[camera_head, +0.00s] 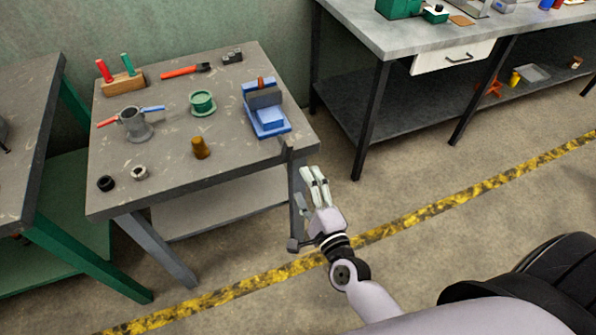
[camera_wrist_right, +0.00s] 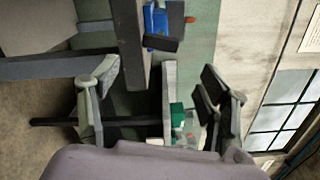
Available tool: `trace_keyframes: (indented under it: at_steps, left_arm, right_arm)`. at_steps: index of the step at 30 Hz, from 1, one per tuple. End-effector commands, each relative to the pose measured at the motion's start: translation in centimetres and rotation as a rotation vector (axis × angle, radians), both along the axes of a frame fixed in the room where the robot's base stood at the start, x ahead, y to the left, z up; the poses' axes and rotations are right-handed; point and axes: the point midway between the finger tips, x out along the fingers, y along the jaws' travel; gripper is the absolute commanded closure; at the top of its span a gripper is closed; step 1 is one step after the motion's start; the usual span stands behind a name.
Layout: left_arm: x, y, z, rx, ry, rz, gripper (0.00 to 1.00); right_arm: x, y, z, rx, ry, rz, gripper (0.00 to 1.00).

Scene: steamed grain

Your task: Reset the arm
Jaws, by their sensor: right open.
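My right gripper (camera_head: 313,186) is open and empty in the head view. It hangs over the floor just off the near right corner of the grey workbench (camera_head: 235,160). In the right wrist view its fingers (camera_wrist_right: 160,100) are spread wide with nothing between them. The blue vise (camera_head: 266,112) stands on the bench's right side, apart from the gripper; it also shows in the right wrist view (camera_wrist_right: 158,28). My left gripper is in neither view.
The bench holds a grey pot (camera_head: 137,125), a green flanged piece (camera_head: 202,103), a brass piece (camera_head: 200,148), a black ring (camera_head: 106,184) and a red-handled tool (camera_head: 185,70). A second bench (camera_head: 400,30) stands behind right. Open floor with a yellow-black stripe (camera_head: 430,215) lies between.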

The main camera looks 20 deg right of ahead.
Motion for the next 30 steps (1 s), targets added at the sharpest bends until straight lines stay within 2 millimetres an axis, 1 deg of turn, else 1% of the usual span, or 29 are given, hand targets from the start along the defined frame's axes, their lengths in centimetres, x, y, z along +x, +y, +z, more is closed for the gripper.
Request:
trace_keyframes:
  at_steps: [1,6,20,23,25,26,29,30]
  left_arm:
    - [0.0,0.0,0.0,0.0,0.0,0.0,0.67]
    - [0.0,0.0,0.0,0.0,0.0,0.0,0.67]
    - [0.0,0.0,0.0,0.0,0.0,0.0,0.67]
    - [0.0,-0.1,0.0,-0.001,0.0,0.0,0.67]
    - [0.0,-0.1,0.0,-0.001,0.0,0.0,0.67]
    - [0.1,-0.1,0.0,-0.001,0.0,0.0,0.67]
    - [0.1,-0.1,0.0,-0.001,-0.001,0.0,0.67]
    - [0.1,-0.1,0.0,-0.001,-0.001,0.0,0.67]
  right_arm:
    - [-0.6,0.0,-0.1,-0.001,0.002,0.001,0.3]
    - [-1.3,-0.1,0.0,0.0,0.0,0.0,0.3]
    - [-1.3,0.0,0.0,0.0,0.0,0.0,0.3]
    - [-1.3,0.0,-0.7,-0.018,0.012,0.004,0.3]
    - [-1.5,0.3,-2.4,-0.075,0.044,0.018,0.3]
    - [-1.6,0.4,-3.7,-0.111,0.068,0.03,0.3]
    - [-2.6,1.0,-9.4,-0.294,0.171,0.09,0.3]
    - [-3.3,1.2,-12.3,-0.384,0.223,0.126,0.3]
